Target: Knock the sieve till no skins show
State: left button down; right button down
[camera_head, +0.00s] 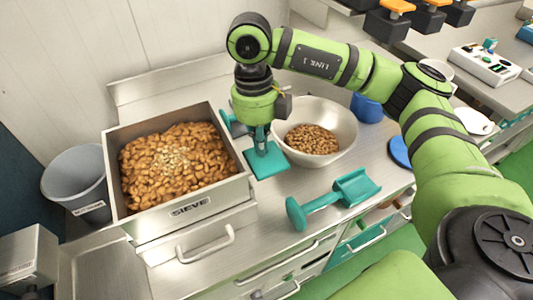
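The metal sieve box (190,209), labelled SIEVE, stands at left on the steel counter. It is filled with brown nuts (150,180), with a patch of small paler bits (173,158) in the middle. I cannot tell whether these are skins. My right gripper (261,138) points down just right of the sieve. Its fingers are at a teal tool with a flat square plate (266,161), close to the sieve's right wall; whether they grip it is hard to see. A teal knob (226,120) shows behind the gripper. My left gripper is not in view.
A pale bowl (345,128) of nuts stands right of the gripper. A teal scoop (352,188) lies on the counter in front. A grey bucket (75,178) is left of the sieve. Blue items (367,107) stand behind my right arm. Bare counter lies in front of the sieve's right side.

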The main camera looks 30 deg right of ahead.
jog(key=shift+w+a+r, duration=0.1)
jog(key=shift+w+r, duration=0.05)
jog(key=shift+w, duration=0.35)
jog(key=shift+w+a+r, duration=0.1)
jog(key=shift+w+r, duration=0.05)
jog(key=shift+w, duration=0.3)
jog(key=shift+w+f, duration=0.1)
jog(key=shift+w, duration=0.1)
notch_tip(320, 180, up, 12)
jog(key=w, duration=0.1)
jog(key=shift+w, duration=0.1)
dwell(0.4)
jog(key=shift+w+a, duration=0.1)
dwell(1.8)
